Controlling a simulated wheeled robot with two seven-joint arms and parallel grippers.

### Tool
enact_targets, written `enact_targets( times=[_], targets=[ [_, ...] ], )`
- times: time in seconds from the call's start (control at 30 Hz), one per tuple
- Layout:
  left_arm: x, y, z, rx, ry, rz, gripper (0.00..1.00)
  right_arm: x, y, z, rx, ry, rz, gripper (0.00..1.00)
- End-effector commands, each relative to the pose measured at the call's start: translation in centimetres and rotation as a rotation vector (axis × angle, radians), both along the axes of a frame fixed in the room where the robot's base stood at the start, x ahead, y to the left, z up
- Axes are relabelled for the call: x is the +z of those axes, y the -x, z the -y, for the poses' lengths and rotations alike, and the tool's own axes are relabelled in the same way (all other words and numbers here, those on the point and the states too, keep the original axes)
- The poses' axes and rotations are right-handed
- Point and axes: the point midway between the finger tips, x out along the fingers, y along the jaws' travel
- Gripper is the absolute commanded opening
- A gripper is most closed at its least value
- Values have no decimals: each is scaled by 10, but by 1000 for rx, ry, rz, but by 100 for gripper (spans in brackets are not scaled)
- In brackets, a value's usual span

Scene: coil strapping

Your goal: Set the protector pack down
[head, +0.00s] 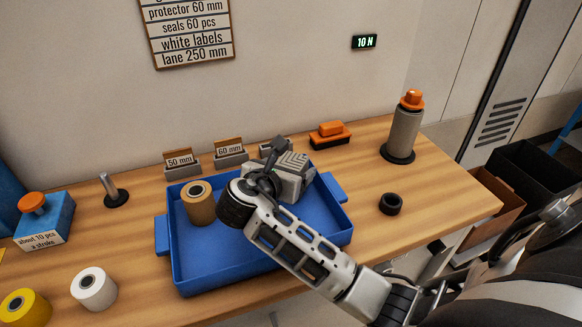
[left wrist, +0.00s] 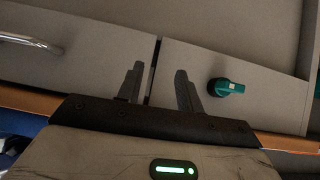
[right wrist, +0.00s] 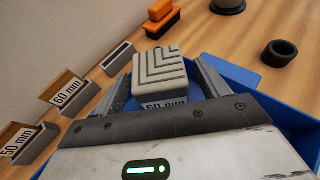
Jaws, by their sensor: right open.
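The protector pack (head: 292,178) is a grey block with a chevron-ribbed top, at the back right of the blue tray (head: 215,276). In the right wrist view the pack (right wrist: 162,72) shows a "60 mm" label on its near face. My right gripper (head: 272,170) is open, and in the right wrist view its fingers (right wrist: 164,88) stand apart on either side of the pack. The arm hides part of the pack and its base. My left gripper (left wrist: 160,88) is open and empty, facing grey cabinet fronts.
A brown roll (head: 199,203) stands in the tray. Behind are holders marked 50 mm (head: 180,162) and 60 mm (head: 230,151) and an orange-black tool (head: 330,134). To the right stand a post (head: 402,130) and a black ring (head: 390,204). White (head: 94,289) and yellow (head: 26,306) rolls lie left.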

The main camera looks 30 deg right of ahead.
Motion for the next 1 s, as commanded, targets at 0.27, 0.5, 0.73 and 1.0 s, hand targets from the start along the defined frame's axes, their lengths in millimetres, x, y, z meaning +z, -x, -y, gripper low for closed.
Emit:
enact_targets(
  times=[0.27, 0.5, 0.73, 1.0],
  targets=[
    [1, 1, 0, 0, -1, -3, 36, 23, 28, -48, 3, -4, 1, 74],
    [1, 2, 0, 1, -2, -5, 36, 38, 47, -78, 2, -2, 2, 74],
    [0, 2, -1, 1, -2, -5, 36, 42, 53, -86, 0, 0, 1, 74],
    [0, 2, -1, 1, -2, -5, 36, 42, 52, -85, 1, -1, 1, 74]
  ],
)
